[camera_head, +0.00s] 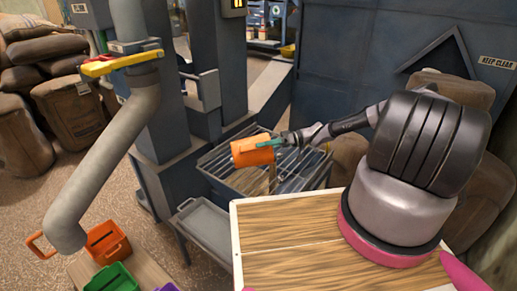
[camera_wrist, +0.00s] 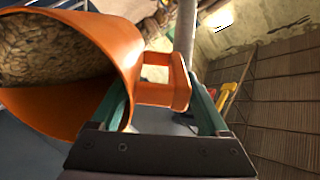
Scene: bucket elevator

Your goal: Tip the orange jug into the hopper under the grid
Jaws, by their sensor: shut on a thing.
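The orange jug (camera_head: 252,154) is in my gripper (camera_head: 279,143), above the slatted grid (camera_head: 300,165) of the hopper (camera_head: 226,186). It looks tilted. In the wrist view the jug (camera_wrist: 122,45) shows brown grain-like stuff (camera_wrist: 50,50) inside its wide mouth. The green fingers of my gripper (camera_wrist: 165,105) are shut on the jug's handle (camera_wrist: 165,92). Brown material (camera_head: 250,181) shows at the grid below the jug. I cannot tell whether any is falling. The jug hides part of the grid.
A grey tray (camera_head: 205,222) stands in front of the hopper. A thick grey pipe (camera_head: 105,165) with a yellow lever (camera_head: 122,62) hangs at the left. Another orange container (camera_head: 106,242) and a green one (camera_head: 112,278) stand on a wooden surface below. Sacks (camera_head: 68,110) fill the far left.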

